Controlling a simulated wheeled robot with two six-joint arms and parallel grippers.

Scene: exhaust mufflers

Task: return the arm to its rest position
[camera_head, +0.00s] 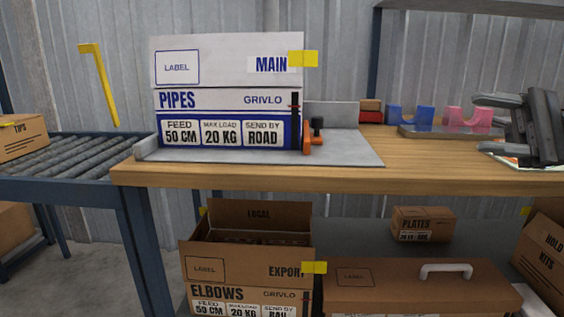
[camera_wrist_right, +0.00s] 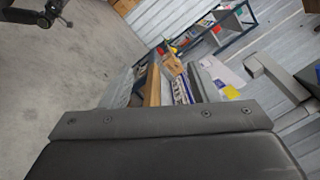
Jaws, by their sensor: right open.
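My right gripper (camera_head: 503,125) shows at the right edge of the head view, above the right part of the workbench (camera_head: 290,176). It is dark grey, and its jaws are open. In the right wrist view nothing is visibly held, and the bench edge and printed box lie beyond it. My left gripper is not seen in the head view. A dark part at the top left of the right wrist view is too cut off to identify.
A white and blue PIPES box (camera_head: 225,100) stands on a grey plate (camera_head: 345,150) beside an orange clamp (camera_head: 313,137). Blue (camera_head: 410,115) and pink (camera_head: 473,117) cradles stand near my right gripper. A roller conveyor (camera_head: 75,150) is at left; cartons (camera_head: 250,270) sit below.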

